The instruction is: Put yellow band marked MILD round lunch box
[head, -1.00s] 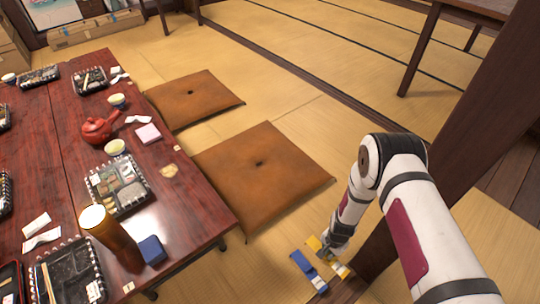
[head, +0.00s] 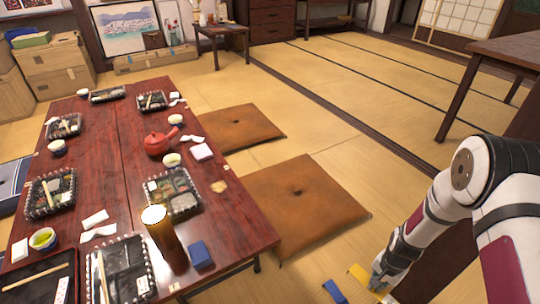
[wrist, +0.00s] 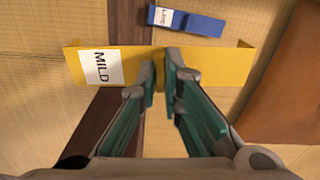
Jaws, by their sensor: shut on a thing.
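The yellow band (wrist: 210,66) lies across the wrist view, with a white label reading MILD on its left part. It also shows at the bottom of the head view (head: 358,274). My gripper (wrist: 160,72) is shut on the yellow band near its middle, one finger on each side. In the head view my gripper (head: 376,284) is low at the right, down by the mat floor. Several dark lunch boxes with clear, ridged rims stand on the red table; one is near its right edge (head: 172,191). I cannot tell which one is meant.
A blue band (wrist: 190,21) with a white label lies close beyond the yellow band. A tall brown cylinder (head: 165,240) and a blue block (head: 200,254) stand near the table's front corner.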

